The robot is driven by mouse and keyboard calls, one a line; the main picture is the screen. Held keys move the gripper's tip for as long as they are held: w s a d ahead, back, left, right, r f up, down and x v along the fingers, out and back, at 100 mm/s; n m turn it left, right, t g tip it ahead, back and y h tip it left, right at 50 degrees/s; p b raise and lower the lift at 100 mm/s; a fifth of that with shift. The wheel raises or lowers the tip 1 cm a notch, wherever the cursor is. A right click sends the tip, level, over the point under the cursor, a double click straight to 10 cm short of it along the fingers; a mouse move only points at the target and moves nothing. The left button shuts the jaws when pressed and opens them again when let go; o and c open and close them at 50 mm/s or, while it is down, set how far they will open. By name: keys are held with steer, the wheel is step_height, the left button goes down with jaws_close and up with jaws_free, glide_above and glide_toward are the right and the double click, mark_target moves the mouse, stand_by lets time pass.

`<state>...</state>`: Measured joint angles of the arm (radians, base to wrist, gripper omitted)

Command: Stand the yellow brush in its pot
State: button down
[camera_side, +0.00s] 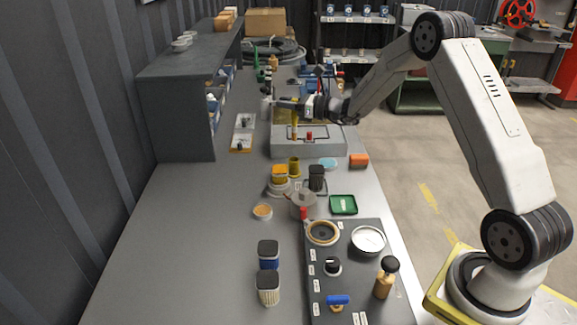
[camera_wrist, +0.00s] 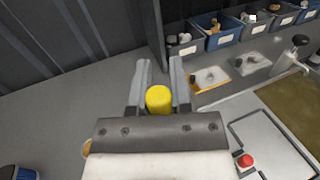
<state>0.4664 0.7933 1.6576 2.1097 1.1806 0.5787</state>
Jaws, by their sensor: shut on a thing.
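My gripper (camera_side: 290,104) is shut on the yellow brush (camera_side: 295,121) and holds it roughly upright over the far part of the bench. In the wrist view, the round yellow end of the brush (camera_wrist: 159,98) shows between the two fingers (camera_wrist: 160,85). The lower end of the brush is hard to make out in front of the grey sink unit (camera_side: 310,148). A small yellow pot (camera_side: 294,168) stands on the bench, nearer the side camera than my gripper; it looks like the brush's pot. The pot does not show clearly in the wrist view.
Dark-topped containers (camera_side: 316,178) and an orange-yellow one (camera_side: 279,173) crowd close around the pot. A red button (camera_wrist: 245,161) is on the sink unit. The bench's left side is mostly clear.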

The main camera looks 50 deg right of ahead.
step_height(320, 180, down, 10)
stand_by(1.5)
steer(key=shift+r, duration=0.1)
steer(key=shift+c, duration=2.3)
jaws_free()
steer(key=shift+s, duration=0.1)
steer(key=v, duration=0.7)
steer(key=shift+s+d, duration=0.2)
steer(key=shift+s, duration=0.1)
steer(key=shift+a, duration=0.1)
